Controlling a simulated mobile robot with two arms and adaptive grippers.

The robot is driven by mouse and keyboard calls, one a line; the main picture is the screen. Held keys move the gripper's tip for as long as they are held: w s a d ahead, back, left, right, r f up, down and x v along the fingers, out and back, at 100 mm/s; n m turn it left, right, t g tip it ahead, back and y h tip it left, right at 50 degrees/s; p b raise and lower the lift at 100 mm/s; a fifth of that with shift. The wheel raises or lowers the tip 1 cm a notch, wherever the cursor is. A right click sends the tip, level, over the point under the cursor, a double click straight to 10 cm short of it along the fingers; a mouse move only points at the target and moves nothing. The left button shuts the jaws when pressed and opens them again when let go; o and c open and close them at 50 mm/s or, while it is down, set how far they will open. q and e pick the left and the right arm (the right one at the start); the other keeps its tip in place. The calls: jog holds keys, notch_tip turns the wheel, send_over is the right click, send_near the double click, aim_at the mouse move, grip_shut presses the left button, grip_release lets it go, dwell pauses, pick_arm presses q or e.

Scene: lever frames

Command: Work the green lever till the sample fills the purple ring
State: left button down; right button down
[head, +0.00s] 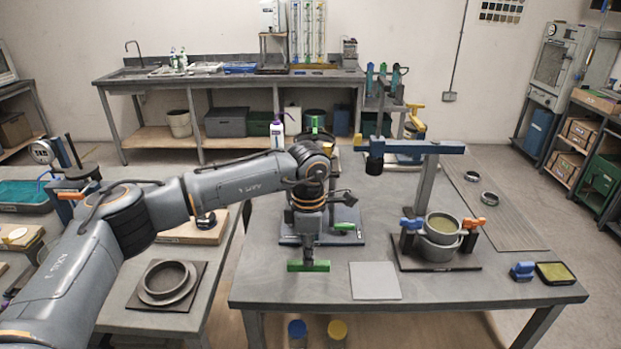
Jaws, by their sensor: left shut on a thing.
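A green crossbar (308,266), which looks like the lever's handle, is low at the front left of the grey table. My left gripper (308,254) points down and is shut on it; its fingers are small and partly merged with the bar. A second green piece (345,227) shows just right of my wrist, on a grey base plate (362,239) that my arm partly hides. The olive-green sample (442,224) sits in a round metal vessel (438,251) at the right. I cannot make out a purple ring. My right gripper is not in view.
A blue-armed stand (425,147) rises behind the vessel. Orange (473,223) and blue (412,224) clamps flank the vessel. A pale square plate (374,280) lies flat near the front edge.

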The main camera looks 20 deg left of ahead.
pick_arm(q)
jog(key=shift+w+a+f+b, duration=0.1)
jog(key=shift+f+b, duration=0.3)
jog(key=shift+f, duration=0.4)
jog(key=shift+r, duration=0.15)
jog(key=shift+w, duration=0.2)
notch_tip(320, 180, up, 14)
jog(key=w+p, duration=0.1)
jog(key=p, duration=0.6)
jog(key=shift+w+a+r+p, duration=0.2)
jog(key=shift+w+a+p, duration=0.05)
jog(key=shift+w+p, duration=0.15)
jog(key=shift+s+d+f+m+b, duration=0.1)
jog(key=shift+f+m+b, duration=0.5)
jog(key=shift+m, duration=2.4)
jog(key=shift+s+a+f+m+b, duration=0.1)
jog(key=shift+f+m, duration=1)
jog(key=shift+m, duration=1.9)
jog(key=shift+s+d+f+m+b, duration=0.1)
jog(key=shift+f+m+b, duration=0.5)
jog(key=shift+m, duration=2.4)
